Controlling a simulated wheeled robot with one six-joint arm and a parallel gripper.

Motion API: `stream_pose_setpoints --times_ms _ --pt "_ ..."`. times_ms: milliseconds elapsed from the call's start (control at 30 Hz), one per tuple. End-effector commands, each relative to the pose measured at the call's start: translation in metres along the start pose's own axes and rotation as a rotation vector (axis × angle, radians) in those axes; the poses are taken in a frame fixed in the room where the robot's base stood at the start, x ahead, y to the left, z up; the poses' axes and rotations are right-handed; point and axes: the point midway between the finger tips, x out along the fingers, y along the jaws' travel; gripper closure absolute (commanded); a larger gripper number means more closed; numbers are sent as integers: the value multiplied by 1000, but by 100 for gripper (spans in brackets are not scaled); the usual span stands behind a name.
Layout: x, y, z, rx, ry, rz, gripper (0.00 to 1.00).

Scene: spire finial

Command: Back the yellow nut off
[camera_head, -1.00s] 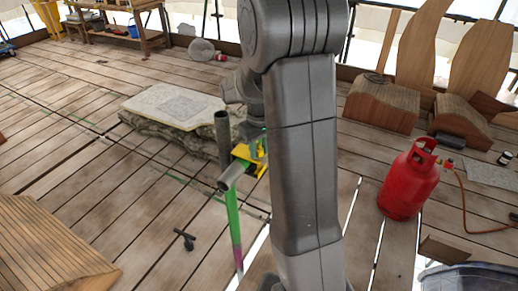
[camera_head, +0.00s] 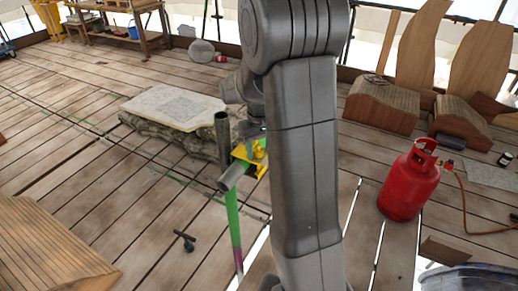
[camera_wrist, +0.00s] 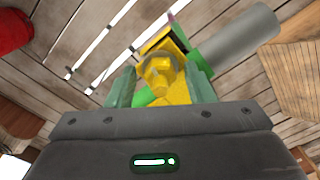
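The yellow nut (camera_wrist: 160,72) sits on a yellow coupler (camera_wrist: 178,42) in the middle of the wrist view. In the head view the yellow coupler (camera_head: 243,153) joins a grey tube (camera_head: 222,135) and a green pole (camera_head: 233,215), and the nut (camera_head: 259,150) shows at its right, partly hidden beside my arm. My gripper (camera_wrist: 161,78) is open, with one greenish finger on each side of the nut and gaps between. I cannot tell whether the fingertips reach past the nut. In the head view my arm hides most of the gripper.
A red gas cylinder (camera_head: 409,182) with a hose stands on the plank floor at right. A stone slab (camera_head: 172,106) lies behind the coupler. A small black handle (camera_head: 185,240) lies on the floor. A workbench (camera_head: 118,30) stands far back. Floor at left is mostly clear.

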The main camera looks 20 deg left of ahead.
Motion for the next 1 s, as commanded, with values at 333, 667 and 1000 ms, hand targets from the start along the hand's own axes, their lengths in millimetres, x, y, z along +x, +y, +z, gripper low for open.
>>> stream_pose_setpoints --times_ms 333,667,1000 --pt "-2 0 0 0 -2 0 50" --pt "-60 0 0 0 4 0 50" --pt "-124 0 0 0 1 0 50"
